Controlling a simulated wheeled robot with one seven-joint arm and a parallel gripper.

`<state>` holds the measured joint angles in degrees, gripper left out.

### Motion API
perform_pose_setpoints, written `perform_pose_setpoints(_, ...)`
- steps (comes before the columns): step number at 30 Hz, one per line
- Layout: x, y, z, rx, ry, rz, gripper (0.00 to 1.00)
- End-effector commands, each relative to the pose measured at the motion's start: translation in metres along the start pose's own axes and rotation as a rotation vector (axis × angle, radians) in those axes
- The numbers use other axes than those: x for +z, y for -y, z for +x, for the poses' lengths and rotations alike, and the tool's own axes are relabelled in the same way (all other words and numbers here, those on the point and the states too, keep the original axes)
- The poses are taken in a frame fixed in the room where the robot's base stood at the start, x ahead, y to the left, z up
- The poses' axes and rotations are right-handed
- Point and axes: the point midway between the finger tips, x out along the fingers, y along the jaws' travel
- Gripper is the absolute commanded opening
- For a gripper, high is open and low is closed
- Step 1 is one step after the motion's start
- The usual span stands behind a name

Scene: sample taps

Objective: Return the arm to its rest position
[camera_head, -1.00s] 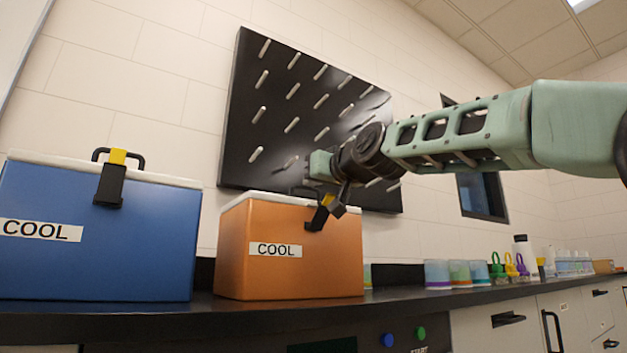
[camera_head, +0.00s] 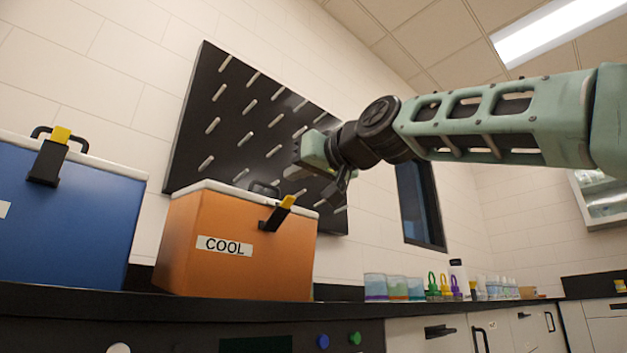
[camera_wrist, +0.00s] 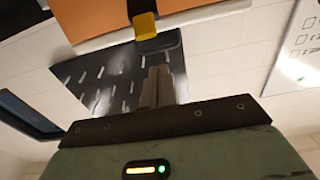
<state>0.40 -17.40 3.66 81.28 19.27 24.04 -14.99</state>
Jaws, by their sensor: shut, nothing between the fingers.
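My arm (camera_head: 490,118) reaches in from the right in the head view. My gripper (camera_head: 338,192) is in the air just right of the orange cooler (camera_head: 235,245), near lid height and apart from its yellow-tipped latch (camera_head: 279,212). In the wrist view my gripper's fingers (camera_wrist: 158,88) are together with nothing between them. The wrist view also shows the orange cooler's body (camera_wrist: 105,18) and yellow latch tip (camera_wrist: 146,26) beyond the fingers. The orange cooler's lid appears down.
A blue cooler (camera_head: 75,215) stands at left on the black counter (camera_head: 200,306). A black pegboard (camera_head: 225,125) hangs on the wall behind my gripper. Several cups (camera_head: 397,287) and colored-handled items (camera_head: 444,285) stand farther right. The air above the counter at right is clear.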

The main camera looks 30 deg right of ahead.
Motion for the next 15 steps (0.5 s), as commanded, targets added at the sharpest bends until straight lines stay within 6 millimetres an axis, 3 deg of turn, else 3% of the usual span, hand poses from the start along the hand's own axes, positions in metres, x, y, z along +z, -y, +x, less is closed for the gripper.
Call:
perform_pose_setpoints(1, 0.006, 0.0, -0.005, 0.001, -0.005, 0.0, 0.0)
perform_pose_setpoints(15, -0.003, 0.0, -0.043, 0.003, -0.013, 0.0, 0.0)
